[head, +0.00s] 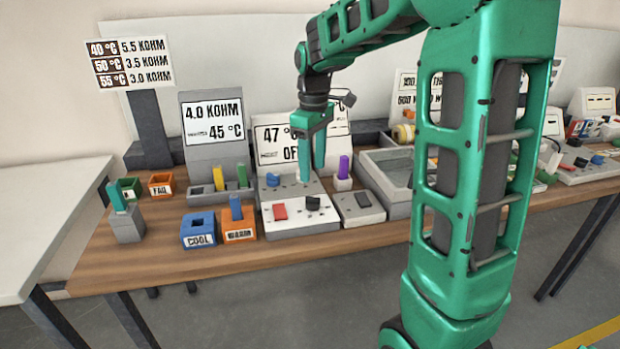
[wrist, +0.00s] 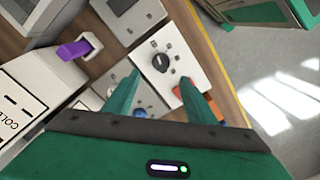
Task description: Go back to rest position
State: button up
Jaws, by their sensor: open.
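My green gripper (head: 312,160) is above the white control box (head: 310,222) on the wooden bench, fingers pointing down. In the wrist view my gripper (wrist: 160,90) has its two fingers spread with nothing between them. The box carries a black knob (head: 312,203) and a red switch (head: 280,211). The knob also shows in the wrist view (wrist: 161,63), beyond the fingertips. A blue knob (head: 273,180) sits on the panel behind the box. My arm reaches in from the right and hides part of the bench.
A purple piece (head: 344,166) stands right of my gripper. Blue (head: 198,231) and orange (head: 239,230) bins stand at the front left. A sign reading 4.0 KOHM (head: 213,122) and a grey tray (head: 372,187) are near. Open space lies above the bench's left part.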

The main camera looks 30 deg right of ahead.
jog(key=shift+r, duration=0.4)
jog(key=s+d+f+m, duration=0.1)
jog(key=s+m, duration=0.5)
jog(key=s, duration=0.9)
jog(key=s+d+f+m, duration=0.2)
jog(key=s+f+m, duration=0.2)
jog(key=s, duration=1.1)
jog(key=shift+f+m, duration=0.35)
jog(key=shift+m, duration=0.75)
jog(key=shift+w+f, duration=0.25)
jog(key=shift+w, duration=0.4)
